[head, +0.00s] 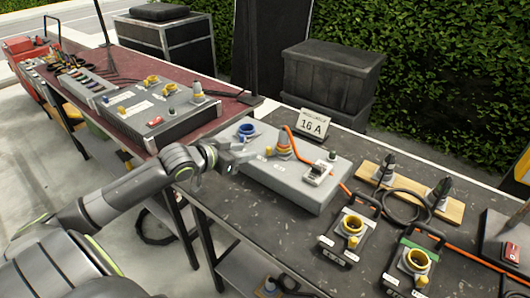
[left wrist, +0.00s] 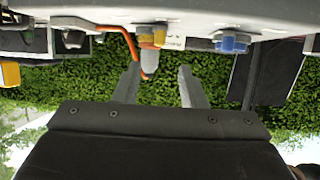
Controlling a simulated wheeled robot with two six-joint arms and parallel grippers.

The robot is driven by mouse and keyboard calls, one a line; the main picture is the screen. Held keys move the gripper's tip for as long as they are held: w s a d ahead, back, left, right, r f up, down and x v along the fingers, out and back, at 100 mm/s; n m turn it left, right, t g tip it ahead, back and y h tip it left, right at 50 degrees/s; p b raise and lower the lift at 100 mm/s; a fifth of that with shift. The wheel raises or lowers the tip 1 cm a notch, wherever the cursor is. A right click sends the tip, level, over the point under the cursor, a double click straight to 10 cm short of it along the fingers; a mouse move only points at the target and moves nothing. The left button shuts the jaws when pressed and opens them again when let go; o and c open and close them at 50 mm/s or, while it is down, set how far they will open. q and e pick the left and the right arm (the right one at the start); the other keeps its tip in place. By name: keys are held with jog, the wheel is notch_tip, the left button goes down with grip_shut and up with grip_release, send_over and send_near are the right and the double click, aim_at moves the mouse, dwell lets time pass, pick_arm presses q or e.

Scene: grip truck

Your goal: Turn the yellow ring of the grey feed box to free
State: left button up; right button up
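The grey feed box (head: 300,180) lies on the dark table at the middle of the head view. On its top stand a blue socket (head: 246,131), a grey plug with orange bands (head: 283,146) and orange cable, and a small yellow part (head: 268,152) beside the plug. The left wrist view shows a yellow ring (left wrist: 152,34) at the plug's base; its turn position is unclear. My left gripper (head: 232,168) is just left of the box, apart from the ring. In the wrist view its two fingers (left wrist: 160,82) are spread and empty. My right gripper is not in view.
A "16 A" sign (head: 313,124) stands behind the box. A wooden strip with connectors (head: 410,187) and two small socket units (head: 347,238) (head: 412,265) stand to its right. A large grey case (head: 160,108) is on the red table at left.

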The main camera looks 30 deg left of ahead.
aim_at(268, 148)
pick_arm(q)
jog(key=x, duration=0.9)
jog(key=shift+w+d+f, duration=0.15)
grip_shut()
